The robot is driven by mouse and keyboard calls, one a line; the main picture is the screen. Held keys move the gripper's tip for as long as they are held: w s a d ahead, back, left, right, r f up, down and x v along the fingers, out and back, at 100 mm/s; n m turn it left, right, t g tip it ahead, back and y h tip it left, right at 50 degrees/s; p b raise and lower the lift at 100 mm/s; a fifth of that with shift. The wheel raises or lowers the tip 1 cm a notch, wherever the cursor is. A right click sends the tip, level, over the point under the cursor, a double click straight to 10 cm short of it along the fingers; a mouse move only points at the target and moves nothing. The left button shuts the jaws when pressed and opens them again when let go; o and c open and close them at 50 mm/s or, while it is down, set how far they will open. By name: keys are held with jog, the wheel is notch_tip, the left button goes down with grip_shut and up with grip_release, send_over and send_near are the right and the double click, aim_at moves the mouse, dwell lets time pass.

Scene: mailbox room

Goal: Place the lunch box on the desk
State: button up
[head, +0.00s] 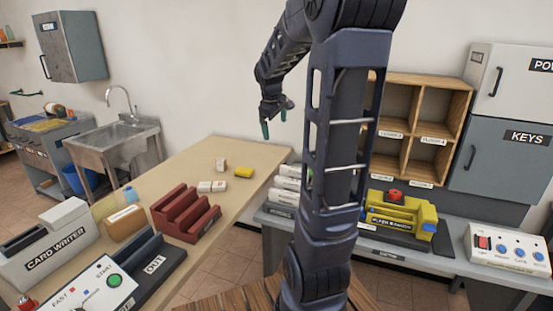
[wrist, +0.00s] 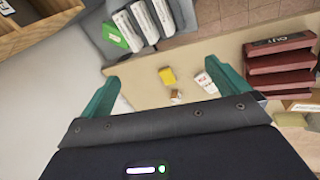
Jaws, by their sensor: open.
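The beige desk (head: 200,150) runs along the wall at the left and centre of the head view; it also shows in the wrist view (wrist: 225,48). I cannot clearly pick out a lunch box.
A grey bench holds a yellow machine (head: 400,213) and a switch box (head: 507,250). Wooden cubbies (head: 432,100) are above.

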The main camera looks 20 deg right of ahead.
jog(key=s+a+m+t+y, duration=0.1)
jog(key=s+a+m, duration=0.2)
jog(key=s, duration=0.9)
jog(key=s+a+m+y, duration=0.1)
jog(key=s+a+m, duration=0.2)
jog(key=s+a, duration=0.4)
jog(key=s, duration=0.6)
jog(key=shift+f+m+t, duration=0.3)
jog(key=shift+m+t, duration=0.1)
